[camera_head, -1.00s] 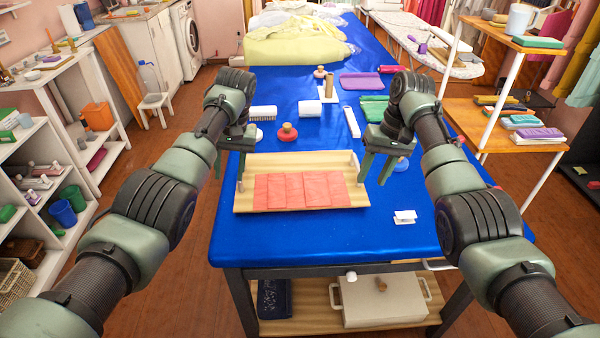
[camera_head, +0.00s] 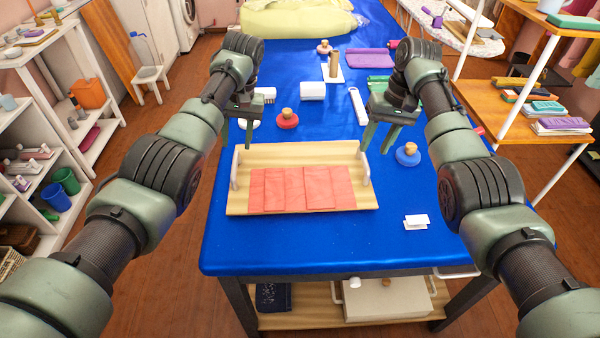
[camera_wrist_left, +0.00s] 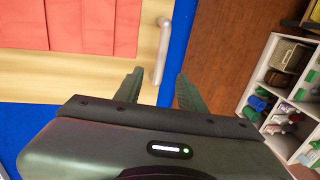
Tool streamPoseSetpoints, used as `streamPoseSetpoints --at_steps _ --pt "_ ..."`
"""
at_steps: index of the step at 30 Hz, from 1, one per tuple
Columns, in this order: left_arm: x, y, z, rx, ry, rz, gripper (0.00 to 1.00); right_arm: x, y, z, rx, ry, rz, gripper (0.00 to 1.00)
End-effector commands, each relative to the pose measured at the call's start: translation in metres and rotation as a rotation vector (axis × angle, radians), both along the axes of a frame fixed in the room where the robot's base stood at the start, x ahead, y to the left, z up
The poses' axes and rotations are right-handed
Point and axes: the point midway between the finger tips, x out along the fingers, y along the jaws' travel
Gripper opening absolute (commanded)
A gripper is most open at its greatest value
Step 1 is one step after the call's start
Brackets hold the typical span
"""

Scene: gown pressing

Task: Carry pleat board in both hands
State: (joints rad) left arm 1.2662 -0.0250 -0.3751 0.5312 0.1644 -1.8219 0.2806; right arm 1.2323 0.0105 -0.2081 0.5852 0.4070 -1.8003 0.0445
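The pleat board (camera_head: 300,203) is a pale wooden tray with a raised back edge, lying on the blue table. Pleated coral cloth (camera_head: 302,188) lies on it. It has a pale upright handle at the left end (camera_head: 235,168) and one at the right end (camera_head: 365,166). My left gripper (camera_head: 236,143) is open and empty near the left handle. In the left wrist view, that handle (camera_wrist_left: 160,52) shows just beyond and between the spread fingers (camera_wrist_left: 158,82), apart from them. My right gripper (camera_head: 376,148) is open and empty near the right handle.
A red-based knob (camera_head: 287,120) and a white block (camera_head: 312,91) stand behind the board. A blue-based knob (camera_head: 408,155) and a small white card (camera_head: 416,222) lie to its right. The blue tabletop (camera_head: 300,243) is clear in front. Shelves (camera_head: 520,105) stand at right.

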Motion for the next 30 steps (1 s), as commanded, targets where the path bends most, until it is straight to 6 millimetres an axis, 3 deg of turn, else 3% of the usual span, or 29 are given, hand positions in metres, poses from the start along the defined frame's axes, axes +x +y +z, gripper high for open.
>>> streamPoseSetpoints --at_steps 15,27,30 --pt "-0.002 0.013 -0.067 0.001 0.003 0.001 0.40 -0.002 0.014 -0.068 0.000 0.004 0.002 0.40" --pt "-0.002 0.015 -0.074 0.000 0.001 0.000 0.40 -0.002 0.015 -0.074 0.000 0.001 0.001 0.40" --pt "-0.002 0.015 -0.074 0.000 0.001 0.000 0.15 -0.002 0.015 -0.074 0.000 0.002 0.000 0.15"
